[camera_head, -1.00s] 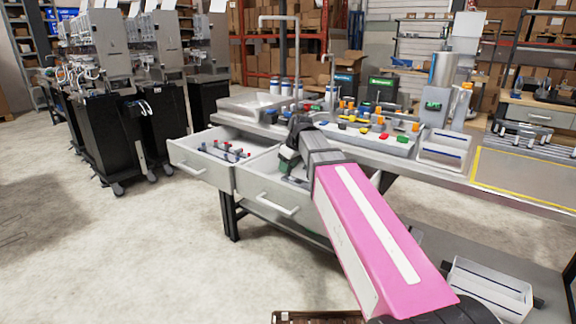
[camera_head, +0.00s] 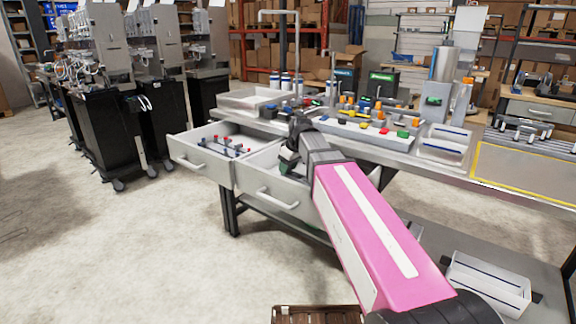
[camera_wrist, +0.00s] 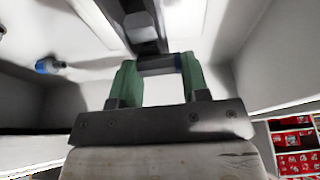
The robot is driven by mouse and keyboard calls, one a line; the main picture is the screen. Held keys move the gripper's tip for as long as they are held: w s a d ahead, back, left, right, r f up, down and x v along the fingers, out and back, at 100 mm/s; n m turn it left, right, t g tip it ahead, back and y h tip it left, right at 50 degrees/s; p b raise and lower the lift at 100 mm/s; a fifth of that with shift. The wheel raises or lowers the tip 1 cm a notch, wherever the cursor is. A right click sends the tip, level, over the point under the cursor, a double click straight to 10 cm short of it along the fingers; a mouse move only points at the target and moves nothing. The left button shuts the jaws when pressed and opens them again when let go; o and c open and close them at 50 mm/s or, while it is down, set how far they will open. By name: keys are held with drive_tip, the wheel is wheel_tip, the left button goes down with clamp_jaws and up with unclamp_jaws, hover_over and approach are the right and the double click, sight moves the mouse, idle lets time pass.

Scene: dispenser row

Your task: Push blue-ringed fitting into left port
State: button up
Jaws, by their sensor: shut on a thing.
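The piece lies crosswise between the fingertips. In the head view my gripper (camera_head: 287,166) is at the right open drawer (camera_head: 268,195), partly hidden by my wrist; the fitting cannot be made out there. In the wrist view a dark metal bar (camera_wrist: 143,28) rises just beyond the fingertips. Another small blue-ended piece (camera_wrist: 50,65) lies apart at the left. I cannot make out the left port.
The left open drawer (camera_head: 190,164) holds several red and blue fittings (camera_head: 225,146). The bench top carries a tray of coloured parts (camera_head: 365,126) and a white bin (camera_head: 444,145). Drawer walls stand close around my gripper.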

drive_tip(key=shift+f, duration=0.15)
drive_tip(key=o, duration=1)
drive_tip(key=shift+o, duration=0.2)
drive_tip(key=v, duration=1)
drive_tip(key=shift+r, duration=0.4)
